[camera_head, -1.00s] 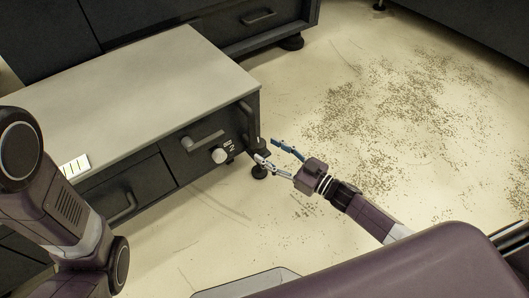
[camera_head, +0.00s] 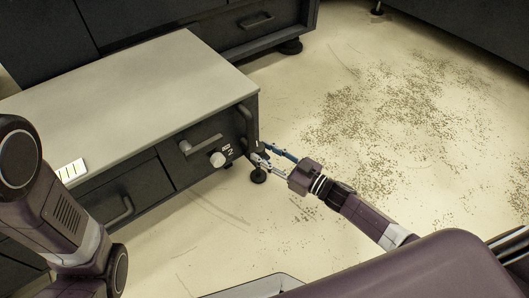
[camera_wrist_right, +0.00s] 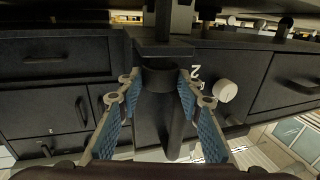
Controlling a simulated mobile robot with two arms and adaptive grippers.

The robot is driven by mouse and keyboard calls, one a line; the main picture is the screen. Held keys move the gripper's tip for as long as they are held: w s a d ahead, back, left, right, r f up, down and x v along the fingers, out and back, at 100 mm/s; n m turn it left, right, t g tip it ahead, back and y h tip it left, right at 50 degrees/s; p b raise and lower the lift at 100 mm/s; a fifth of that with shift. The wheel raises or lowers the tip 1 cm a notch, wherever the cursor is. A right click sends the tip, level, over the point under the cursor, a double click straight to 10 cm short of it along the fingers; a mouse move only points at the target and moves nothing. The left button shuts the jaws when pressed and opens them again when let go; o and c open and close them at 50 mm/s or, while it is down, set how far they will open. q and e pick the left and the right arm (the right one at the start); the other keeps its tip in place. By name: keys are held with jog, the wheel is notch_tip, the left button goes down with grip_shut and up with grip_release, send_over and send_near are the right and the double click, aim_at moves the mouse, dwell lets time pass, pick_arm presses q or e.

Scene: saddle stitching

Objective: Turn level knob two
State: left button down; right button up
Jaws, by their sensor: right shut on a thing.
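My right gripper (camera_head: 257,151) is at the front right corner of the dark cabinet (camera_head: 150,165). In the right wrist view, its two blue-padded fingers (camera_wrist_right: 158,92) stand on either side of a dark round knob (camera_wrist_right: 160,76) and are shut on it. The label "2" (camera_wrist_right: 195,72) is beside this knob. A white round knob (camera_wrist_right: 225,90) is on the other side of the label; it also shows in the head view (camera_head: 217,159). In the head view the fingers largely hide the dark knob. My left gripper is out of view; only its arm shows.
A grey lever handle (camera_head: 203,144) is on the cabinet front near the white knob. A drawer handle (camera_head: 122,210) is further left. The floor (camera_head: 430,170) to the right is clear apart from scattered dark specks. Another dark cabinet (camera_head: 215,25) stands behind.

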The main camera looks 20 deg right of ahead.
jog(key=shift+w+d+n, duration=0.1)
jog(key=shift+d+n, duration=0.05)
jog(key=shift+n, duration=0.15)
jog(key=n+g+y+b, duration=0.1)
jog(key=g+y+b, duration=0.1)
jog(key=shift+w+d+f+n+y, duration=0.2)
jog(key=shift+n+y, duration=0.1)
jog(key=shift+n, duration=0.1)
jog(key=n+g+y+b, duration=0.2)
jog(key=g+b, duration=0.1)
jog(key=shift+w+d+g+b, duration=0.15)
jog(key=shift+w+g+b, duration=0.05)
jog(key=shift+g+b, duration=0.1)
jog(key=shift+r+n+g+y+b, duration=0.1)
jog(key=shift+n+g+y+b, duration=0.5)
jog(key=shift+n+g+b, duration=0.25)
jog(key=o, duration=1.2)
jog(key=shift+c, duration=0.2)
jog(key=v, duration=1.2)
